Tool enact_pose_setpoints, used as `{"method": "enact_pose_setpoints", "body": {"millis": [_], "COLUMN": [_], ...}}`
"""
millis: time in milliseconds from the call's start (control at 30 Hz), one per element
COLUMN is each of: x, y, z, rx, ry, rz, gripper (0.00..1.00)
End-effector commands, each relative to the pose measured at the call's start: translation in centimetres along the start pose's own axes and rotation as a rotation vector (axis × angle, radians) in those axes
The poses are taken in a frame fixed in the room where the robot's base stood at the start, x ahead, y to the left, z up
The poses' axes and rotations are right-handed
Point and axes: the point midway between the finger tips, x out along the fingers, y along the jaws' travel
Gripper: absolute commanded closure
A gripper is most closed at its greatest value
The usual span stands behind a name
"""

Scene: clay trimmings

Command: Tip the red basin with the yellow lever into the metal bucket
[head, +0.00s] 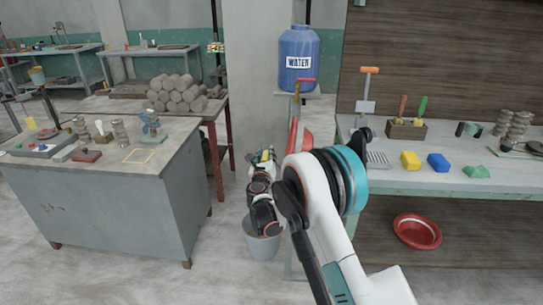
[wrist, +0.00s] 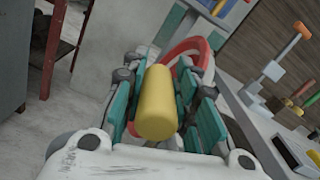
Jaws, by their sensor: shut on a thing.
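The yellow lever (wrist: 156,103) is a thick cylinder between the teal finger pads of my gripper (wrist: 162,80), which is shut on it. In the head view my gripper (head: 263,160) is beside the pillar, above the metal bucket (head: 262,246), with only a bit of yellow showing. The red basin (wrist: 190,52) is just beyond the lever in the wrist view. In the head view only slivers of the red basin (head: 293,133) show behind my arm; it looks steeply tilted, but its contents are hidden. The bucket stands on the floor, partly hidden by my arm.
A blue water barrel (head: 299,55) stands above the basin. Another red basin (head: 417,231) lies under the right workbench (head: 450,184), which holds sponges and tools. A grey table (head: 110,215) stands at left. Floor between table and bucket is clear.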

Motion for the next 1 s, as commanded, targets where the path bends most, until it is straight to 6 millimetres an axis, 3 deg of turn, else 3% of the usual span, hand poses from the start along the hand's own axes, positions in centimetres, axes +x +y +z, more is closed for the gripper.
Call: {"method": "enact_pose_setpoints", "body": {"millis": [267, 300, 367, 767, 1000], "x": [-0.1, -0.1, -0.1, -0.6, -4.5], "y": [0.4, 0.4, 0.3, 0.1, 0.2], "z": [0.0, 0.0, 0.0, 0.0, 0.0], "rx": [0.007, 0.007, 0.006, 0.003, 0.003], "ry": [0.000, 0.000, 0.000, 0.000, 0.000], "rz": [0.006, 0.006, 0.005, 0.002, 0.002], "gripper": [1.00, 0.64, 0.55, 0.55, 0.55]}}
